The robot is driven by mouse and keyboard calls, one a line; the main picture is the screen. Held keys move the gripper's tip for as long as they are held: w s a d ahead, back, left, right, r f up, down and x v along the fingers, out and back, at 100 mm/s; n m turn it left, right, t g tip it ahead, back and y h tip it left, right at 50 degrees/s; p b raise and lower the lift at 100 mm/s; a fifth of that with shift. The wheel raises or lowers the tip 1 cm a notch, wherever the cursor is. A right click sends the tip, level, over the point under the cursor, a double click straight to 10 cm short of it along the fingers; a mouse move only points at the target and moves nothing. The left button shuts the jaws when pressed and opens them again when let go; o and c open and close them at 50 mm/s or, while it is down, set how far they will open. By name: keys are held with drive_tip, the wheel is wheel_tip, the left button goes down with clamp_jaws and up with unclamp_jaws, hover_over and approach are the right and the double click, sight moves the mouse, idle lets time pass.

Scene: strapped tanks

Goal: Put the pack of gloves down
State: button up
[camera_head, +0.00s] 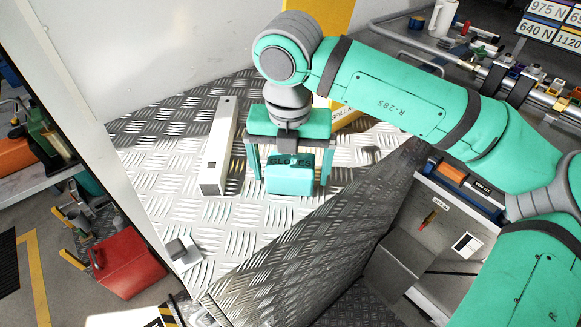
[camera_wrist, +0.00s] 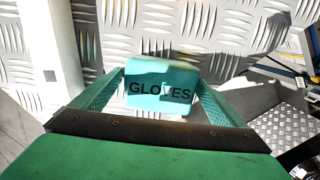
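The pack of gloves (camera_head: 291,180) is a turquoise block with "GLOVES" in dark letters. It appears to rest upright on the bright tread-plate surface (camera_head: 165,185). My gripper (camera_head: 291,182) points down over it, one finger on each side. In the head view narrow gaps show between the fingers and the pack, so the gripper looks open around it. In the wrist view the pack (camera_wrist: 160,76) sits between the fingertips, its lettering facing the camera. Its underside is hidden.
A pale rectangular beam (camera_head: 218,150) lies on the plate just left of my gripper. A yellow spill-kit item (camera_head: 345,120) is behind to the right. A small grey block (camera_head: 182,250) is near the front left.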

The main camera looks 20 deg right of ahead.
sight(290, 168)
wheel_tip(290, 168, up, 12)
drive_tip(key=s, duration=0.1)
drive_tip(key=shift+a+r, duration=0.15)
drive_tip(key=shift+a, duration=0.1)
idle(0.5)
idle(0.4)
